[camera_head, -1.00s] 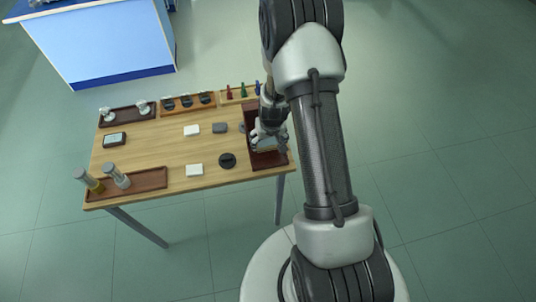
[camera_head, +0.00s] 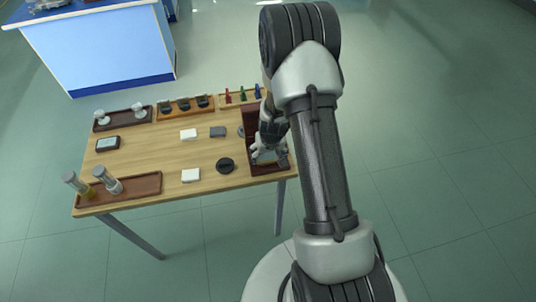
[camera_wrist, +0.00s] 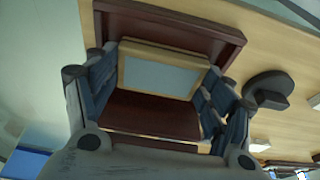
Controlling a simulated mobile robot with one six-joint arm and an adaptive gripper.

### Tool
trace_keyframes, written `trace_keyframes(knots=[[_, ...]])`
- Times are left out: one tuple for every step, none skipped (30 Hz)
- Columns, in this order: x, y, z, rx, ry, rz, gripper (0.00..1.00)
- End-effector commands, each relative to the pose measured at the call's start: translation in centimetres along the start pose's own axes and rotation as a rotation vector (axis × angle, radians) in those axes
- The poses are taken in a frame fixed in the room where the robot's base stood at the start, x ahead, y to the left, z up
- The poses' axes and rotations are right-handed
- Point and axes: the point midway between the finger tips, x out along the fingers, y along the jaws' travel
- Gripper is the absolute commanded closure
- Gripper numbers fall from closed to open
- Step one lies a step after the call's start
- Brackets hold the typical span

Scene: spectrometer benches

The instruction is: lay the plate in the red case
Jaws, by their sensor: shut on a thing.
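The plate (camera_wrist: 160,74) is a thin cream-framed rectangle with a pale grey-blue middle. In the wrist view it sits between the blue-grey fingers of my gripper (camera_wrist: 155,80), which is shut on it. The red case (camera_wrist: 150,116) is a dark red open box, and the plate lies over its inside. I cannot tell whether the plate touches the case floor. In the head view the red case (camera_head: 250,117) stands at the right end of the wooden table, with my gripper (camera_head: 266,157) over its near half. My arm hides part of the case there.
A rack of coloured pegs (camera_head: 242,95) stands behind. A brown tray with cylinders (camera_head: 125,188) is at the near left.

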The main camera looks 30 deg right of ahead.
Motion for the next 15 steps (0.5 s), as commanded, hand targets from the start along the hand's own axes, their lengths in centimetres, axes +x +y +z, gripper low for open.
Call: trace_keyframes(knots=[[0.31, 0.0, 0.08, 0.0, 0.0, 0.0, 0.53], [0.33, 0.0, 0.11, 0.0, -0.001, 0.0, 0.25], [0.24, 0.0, 0.09, 0.0, -0.001, 0.0, 0.22], [0.22, 0.0, 0.09, 0.0, -0.001, 0.0, 0.2], [0.22, 0.0, 0.09, 0.0, -0.001, 0.0, 0.18], [0.21, 0.0, 0.09, 0.0, -0.001, 0.0, 0.15], [0.21, 0.0, 0.09, 0.0, -0.001, 0.0, 0.13], [0.21, 0.0, 0.09, 0.0, -0.001, 0.0, 0.11], [0.21, 0.0, 0.09, 0.0, -0.001, 0.0, 0.09], [0.21, 0.0, 0.08, 0.0, -0.001, 0.0, 0.07], [0.21, 0.0, 0.08, 0.0, -0.001, 0.0, 0.05], [0.21, 0.0, 0.09, 0.0, -0.001, 0.0, 0.05], [0.21, 0.0, 0.09, 0.0, -0.001, 0.0, 0.05], [0.21, 0.0, 0.09, 0.0, -0.001, 0.0, 0.05], [0.21, 0.0, 0.09, 0.0, -0.001, 0.0, 0.05]])
